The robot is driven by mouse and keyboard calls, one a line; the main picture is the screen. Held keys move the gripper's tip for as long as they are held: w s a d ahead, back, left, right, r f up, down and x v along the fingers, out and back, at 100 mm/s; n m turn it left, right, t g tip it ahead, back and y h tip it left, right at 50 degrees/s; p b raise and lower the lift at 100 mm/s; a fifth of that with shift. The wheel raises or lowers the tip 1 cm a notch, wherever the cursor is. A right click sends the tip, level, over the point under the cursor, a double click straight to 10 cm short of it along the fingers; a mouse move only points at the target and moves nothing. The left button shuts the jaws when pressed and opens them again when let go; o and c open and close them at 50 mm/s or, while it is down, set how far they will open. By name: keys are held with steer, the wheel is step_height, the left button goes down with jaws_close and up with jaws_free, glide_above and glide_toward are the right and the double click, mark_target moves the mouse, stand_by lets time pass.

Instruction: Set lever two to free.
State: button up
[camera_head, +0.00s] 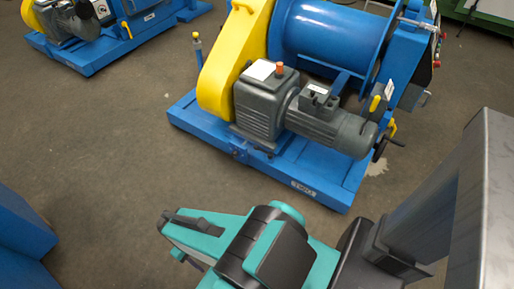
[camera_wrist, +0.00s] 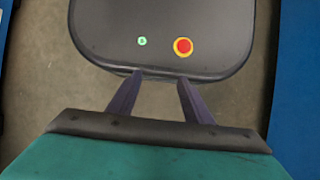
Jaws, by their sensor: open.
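A blue winch machine (camera_head: 325,35) with a yellow chain guard (camera_head: 232,60) stands at the top centre in the head view. Yellow handles show at the machine's right, one by the motor (camera_head: 375,103) and one above a black handwheel (camera_head: 392,128). I cannot tell which is lever two, or its setting. My gripper (camera_head: 172,236) is in the foreground, apart from the machine. In the wrist view my gripper (camera_wrist: 160,80) is open, with nothing between its fingers.
The wrist view shows a dark panel (camera_wrist: 110,35) with a green button (camera_wrist: 142,41) and a red button (camera_wrist: 183,47) beyond the fingertips. Another blue machine (camera_head: 85,40) stands upper left, and a blue block (camera_head: 20,235) lower left. The floor between is clear.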

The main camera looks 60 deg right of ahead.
steer(key=w+d+f+m+t+y+b, duration=0.1)
steer(key=w+d+f+m+t+b, duration=0.1)
steer(key=w+d+f+b, duration=0.5)
steer(key=w+d+m+t+y+b, duration=0.15)
steer(key=w+d+b, duration=0.25)
steer(key=w+d, duration=0.75)
steer(key=m+t+h+b, duration=0.35)
steer(key=t+b, duration=0.35)
steer(key=b, duration=0.9)
glide_toward(257, 147)
steer(key=v, duration=0.4)
steer(key=shift+d+r, duration=0.2)
steer(key=shift+d, duration=0.05)
steer(key=shift+f, duration=0.15)
steer(key=b+x, duration=0.4)
steer(key=x, duration=0.9)
steer(key=shift+a+f, duration=0.1)
steer(key=shift+f, duration=0.2)
